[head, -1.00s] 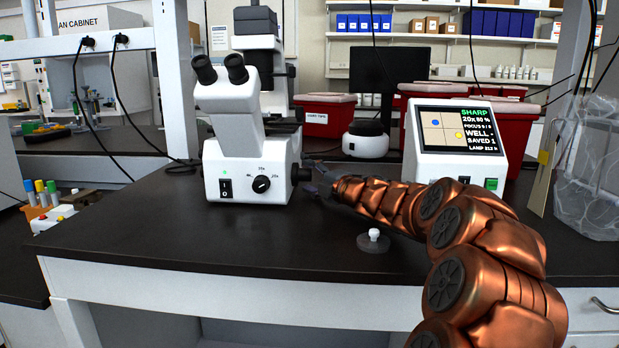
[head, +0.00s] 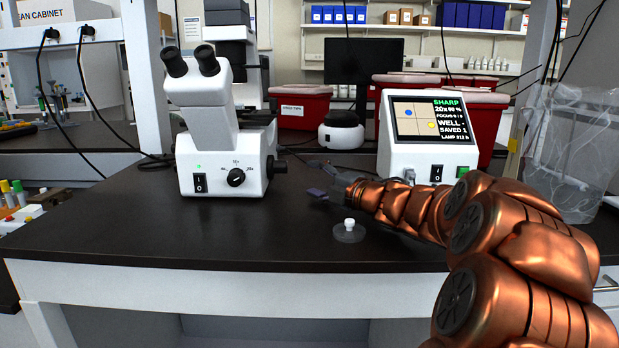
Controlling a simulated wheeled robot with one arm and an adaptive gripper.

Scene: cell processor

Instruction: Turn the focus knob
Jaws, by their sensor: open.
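The white microscope (head: 222,135) stands upright on the dark bench at left of centre. Its black focus knob (head: 277,167) sticks out from the right side of its base. My gripper (head: 316,180) is open and empty, to the right of the knob and apart from it, its fingers pointing left toward the microscope. The copper arm reaches in from the lower right. The display unit (head: 428,135) has a screen that reads SHARP, 20x, SAVED 1; the smaller figures are hard to read.
A black magnification dial (head: 236,177) and a power switch (head: 200,183) are on the microscope's front. A small clear disc with a white knob (head: 349,232) sits on the bench below my gripper. Red bins (head: 303,107) stand behind. The front left of the bench (head: 130,225) is clear.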

